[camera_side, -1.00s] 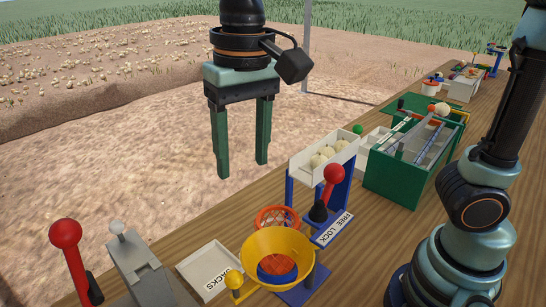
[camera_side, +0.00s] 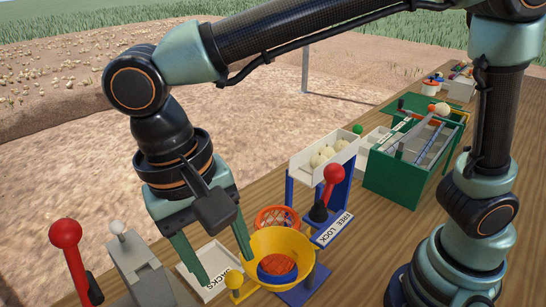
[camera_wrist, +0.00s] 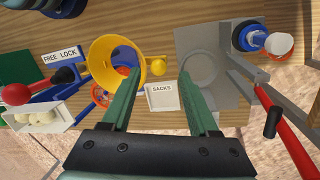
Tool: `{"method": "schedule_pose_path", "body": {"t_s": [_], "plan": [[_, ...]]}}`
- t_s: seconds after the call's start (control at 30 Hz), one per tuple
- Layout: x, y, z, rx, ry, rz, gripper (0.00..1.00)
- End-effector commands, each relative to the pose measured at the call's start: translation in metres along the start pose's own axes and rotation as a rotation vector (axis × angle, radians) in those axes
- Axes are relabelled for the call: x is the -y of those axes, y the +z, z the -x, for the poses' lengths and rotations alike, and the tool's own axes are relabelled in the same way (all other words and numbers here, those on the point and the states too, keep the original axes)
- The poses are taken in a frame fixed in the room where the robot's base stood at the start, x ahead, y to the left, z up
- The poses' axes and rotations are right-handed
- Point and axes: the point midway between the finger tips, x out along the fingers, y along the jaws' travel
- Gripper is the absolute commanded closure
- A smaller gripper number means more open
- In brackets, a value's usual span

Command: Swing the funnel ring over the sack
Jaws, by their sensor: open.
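The yellow funnel ring (camera_side: 262,243) stands on a blue post over the blue base, with a yellow ball knob (camera_side: 235,282) at its left. In the wrist view the funnel (camera_wrist: 107,50) is at upper left and its knob (camera_wrist: 158,66) shows between my fingers. An orange mesh (camera_side: 280,264) with a blue band shows through the funnel. A second orange mesh ring (camera_side: 277,215), perhaps a sack mouth, sits behind it. My gripper (camera_side: 226,268) is open and empty, pointing down just left of the funnel. Whether a finger touches anything, I cannot tell.
A white SACKS tray (camera_side: 207,267) lies behind my fingers. A red-knobbed lever (camera_side: 334,176) by the FREE LOCK label and a white onion bin (camera_side: 323,152) stand right. A second red lever (camera_side: 66,234) and grey stand (camera_side: 140,262) are left. A green box (camera_side: 400,170) stands further right.

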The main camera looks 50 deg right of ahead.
Motion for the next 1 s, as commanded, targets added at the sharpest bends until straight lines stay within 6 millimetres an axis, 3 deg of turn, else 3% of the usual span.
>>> {"method": "schedule_pose_path", "body": {"t_s": [0.1,0.3,0.63,0.67,0.8,1.0], "plan": [[-0.001,-0.001,-0.019,0.002,0.002,0.0,0.4],[-0.001,-0.003,-0.036,0.002,0.0,-0.001,0.4],[-0.001,-0.003,-0.039,0.001,-0.002,-0.001,0.4],[-0.001,-0.003,-0.039,0.001,-0.002,-0.001,0.47],[-0.001,-0.003,-0.039,0.001,-0.002,-0.001,1.0],[-0.001,-0.003,-0.038,0.0,-0.003,0.0,1.0]]}}
